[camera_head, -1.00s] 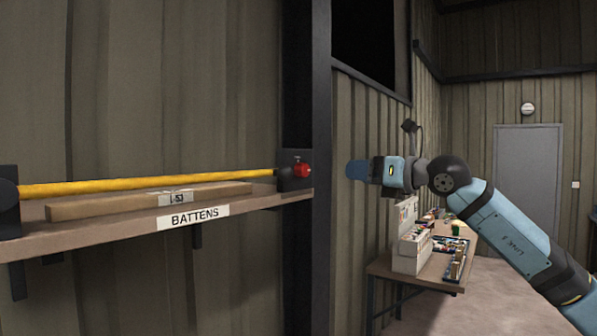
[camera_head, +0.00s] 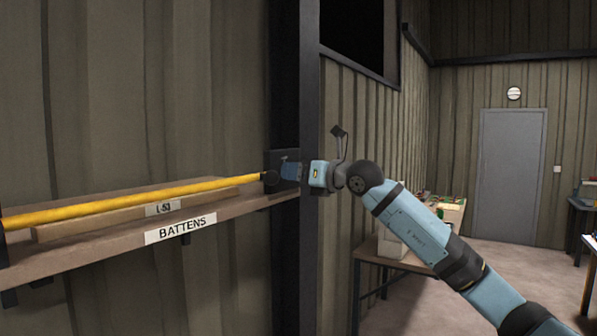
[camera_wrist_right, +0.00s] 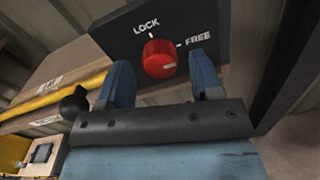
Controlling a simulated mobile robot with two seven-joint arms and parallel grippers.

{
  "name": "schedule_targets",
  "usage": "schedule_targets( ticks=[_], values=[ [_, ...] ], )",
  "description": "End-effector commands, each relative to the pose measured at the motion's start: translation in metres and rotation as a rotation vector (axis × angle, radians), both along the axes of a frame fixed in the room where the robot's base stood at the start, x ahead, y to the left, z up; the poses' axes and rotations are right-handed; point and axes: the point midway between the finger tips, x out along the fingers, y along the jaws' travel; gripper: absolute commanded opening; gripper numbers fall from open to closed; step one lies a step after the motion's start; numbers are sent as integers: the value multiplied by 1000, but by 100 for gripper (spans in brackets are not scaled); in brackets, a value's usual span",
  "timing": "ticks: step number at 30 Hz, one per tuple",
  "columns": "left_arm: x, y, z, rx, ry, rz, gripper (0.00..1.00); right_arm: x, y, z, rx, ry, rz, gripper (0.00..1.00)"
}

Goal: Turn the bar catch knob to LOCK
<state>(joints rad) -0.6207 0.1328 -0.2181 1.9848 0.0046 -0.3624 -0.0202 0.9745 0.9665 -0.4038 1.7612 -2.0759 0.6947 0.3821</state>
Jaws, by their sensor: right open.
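The red bar catch knob (camera_wrist_right: 159,58) sits on a dark plate (camera_wrist_right: 205,22) marked LOCK and FREE in the right wrist view. A pale mark shows on the knob's lower right side, nearer the FREE side than LOCK. My right gripper (camera_wrist_right: 162,76) is open, its two blue fingers to either side of the knob; I cannot tell whether they touch it. In the head view my right gripper (camera_head: 291,171) is at the catch plate (camera_head: 283,158) and hides the knob. My left gripper is not in view.
A yellow bar (camera_head: 130,201) runs along the BATTENS shelf (camera_head: 110,237) to the catch, above a wooden batten (camera_head: 100,222). A dark post (camera_head: 309,250) stands right beside the catch. A workbench (camera_head: 400,261) stands behind my right arm.

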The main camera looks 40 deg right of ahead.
Motion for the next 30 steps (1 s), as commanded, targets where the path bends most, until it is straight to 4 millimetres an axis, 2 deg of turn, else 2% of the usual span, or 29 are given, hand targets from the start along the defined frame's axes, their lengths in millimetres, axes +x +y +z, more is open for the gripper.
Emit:
schedule_targets(
  ticks=[2,9,20,30],
  values=[
    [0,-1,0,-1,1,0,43,0,0,0,0,0,0,59],
    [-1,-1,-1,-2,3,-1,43,0,0,0,0,0,0,10],
    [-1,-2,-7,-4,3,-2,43,0,0,-2,-46,-19,1,10],
    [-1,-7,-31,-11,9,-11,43,-1,0,-4,-265,-111,1,10]
  ],
)
